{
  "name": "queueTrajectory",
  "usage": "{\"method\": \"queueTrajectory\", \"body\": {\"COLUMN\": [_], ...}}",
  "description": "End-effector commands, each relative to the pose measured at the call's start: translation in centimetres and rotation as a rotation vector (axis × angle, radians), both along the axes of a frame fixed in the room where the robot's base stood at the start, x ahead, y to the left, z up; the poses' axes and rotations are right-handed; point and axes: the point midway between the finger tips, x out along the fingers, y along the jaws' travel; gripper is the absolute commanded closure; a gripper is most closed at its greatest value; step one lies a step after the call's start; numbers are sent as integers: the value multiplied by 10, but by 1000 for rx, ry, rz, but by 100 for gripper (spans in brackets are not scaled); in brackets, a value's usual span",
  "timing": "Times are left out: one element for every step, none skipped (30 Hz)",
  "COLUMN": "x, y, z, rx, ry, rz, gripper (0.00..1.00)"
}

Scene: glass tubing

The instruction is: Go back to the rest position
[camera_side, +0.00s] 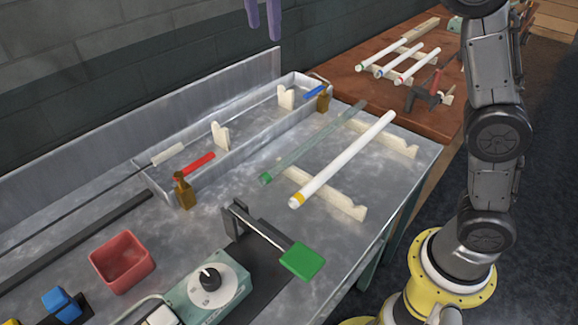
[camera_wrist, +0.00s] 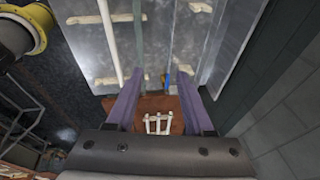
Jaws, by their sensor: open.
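My gripper (camera_side: 263,15) hangs at the top edge of the side view, above the bench and apart from it; only its two purple fingers show there. In the wrist view my gripper (camera_wrist: 161,74) has its fingers spread with nothing between them. A white tube with a yellow end (camera_side: 345,157) and a greenish clear tube (camera_side: 315,142) lie side by side across cream notched supports (camera_side: 331,193) on the metal bench (camera_side: 250,215). The white tube (camera_wrist: 108,35) and clear tube (camera_wrist: 138,35) also show in the wrist view.
A metal tray (camera_side: 238,141) holds cream rests, with red-handled (camera_side: 183,190) and blue-handled (camera_side: 322,99) clamps at its front edge. A green-handled lever tool (camera_side: 300,260), a dial box (camera_side: 212,290) and a red bin (camera_side: 122,262) stand nearer. More tubes (camera_side: 398,65) lie on the brown table (camera_side: 440,115).

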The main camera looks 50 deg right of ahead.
Motion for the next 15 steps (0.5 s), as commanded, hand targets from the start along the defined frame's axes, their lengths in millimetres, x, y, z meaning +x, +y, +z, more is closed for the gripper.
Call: {"method": "queueTrajectory", "body": {"x": [-18, -28, -41, -51, -61, -75, -86, -97, -111, -122, -132, -146, -157, -168, -181], "y": [-14, -21, -29, -35, -40, -47, -52, -56, -62, -65, -68, -72, -75, -77, -79], "z": [10, 13, 17, 19, 20, 21, 21, 20, 17, 15, 12, 6, 2, -4, -12], "rx": [7, 11, 15, 17, 17, 18, 19, 18, 15, 14, 11, 4, 0, -6, -15], "ry": [-11, -17, -22, -26, -31, -36, -39, -45, -50, -54, -58, -64, -69, -72, -77], "rz": [25, 47, 79, 105, 133, 169, 201, 233, 275, 309, 346, 396, 433, 475, 531], "gripper": [48, 48, 48, 48, 48, 48, 48, 48, 48, 48, 48, 48, 48, 48, 48]}}
